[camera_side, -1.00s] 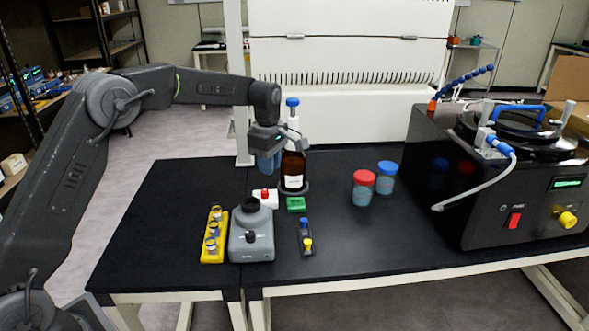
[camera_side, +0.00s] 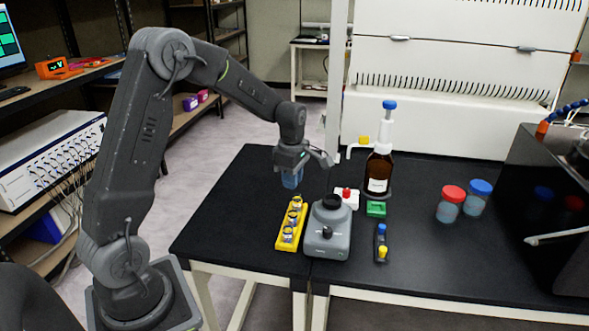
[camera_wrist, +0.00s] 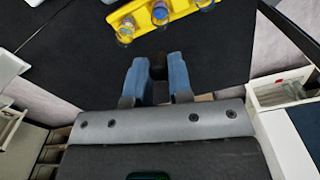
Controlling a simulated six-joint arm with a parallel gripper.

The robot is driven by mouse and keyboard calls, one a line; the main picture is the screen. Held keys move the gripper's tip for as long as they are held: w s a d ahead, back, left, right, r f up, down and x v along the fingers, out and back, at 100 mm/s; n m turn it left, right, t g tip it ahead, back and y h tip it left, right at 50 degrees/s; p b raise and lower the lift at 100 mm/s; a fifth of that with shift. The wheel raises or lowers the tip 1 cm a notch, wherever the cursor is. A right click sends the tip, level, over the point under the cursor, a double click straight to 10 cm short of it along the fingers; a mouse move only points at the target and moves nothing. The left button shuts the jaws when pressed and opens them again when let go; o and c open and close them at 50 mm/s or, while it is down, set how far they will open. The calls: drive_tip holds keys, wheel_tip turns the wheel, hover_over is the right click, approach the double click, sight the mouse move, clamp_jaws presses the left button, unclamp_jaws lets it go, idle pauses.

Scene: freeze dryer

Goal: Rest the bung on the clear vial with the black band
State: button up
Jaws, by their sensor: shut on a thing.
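My gripper (camera_side: 291,182) is shut on a small dark bung (camera_wrist: 158,68), which sits between the blue fingertips in the wrist view. In the side view the fingers hide the bung. The gripper hangs above the bench, behind the far end of the yellow rack (camera_side: 280,240). The rack holds a row of small vials, the far one (camera_side: 296,202), the middle one (camera_side: 292,217) and the near one (camera_side: 288,234). The rack also shows ahead of the fingers in the wrist view (camera_wrist: 182,9). I cannot tell which vial has the black band.
A grey mixer (camera_side: 328,240) stands just right of the rack. Behind it are a white item with a red top (camera_side: 347,198) and a brown dispenser bottle (camera_side: 378,172). Red-capped (camera_side: 450,205) and blue-capped (camera_side: 477,198) jars stand further right. The bench left of the rack is clear.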

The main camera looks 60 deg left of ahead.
sight(293, 211)
drive_tip(key=shift+f, duration=3)
drive_tip(key=shift+f, duration=0.65)
drive_tip(key=o, duration=1.2)
drive_tip(key=shift+r, duration=0.15)
drive_tip(key=shift+r, duration=2.9)
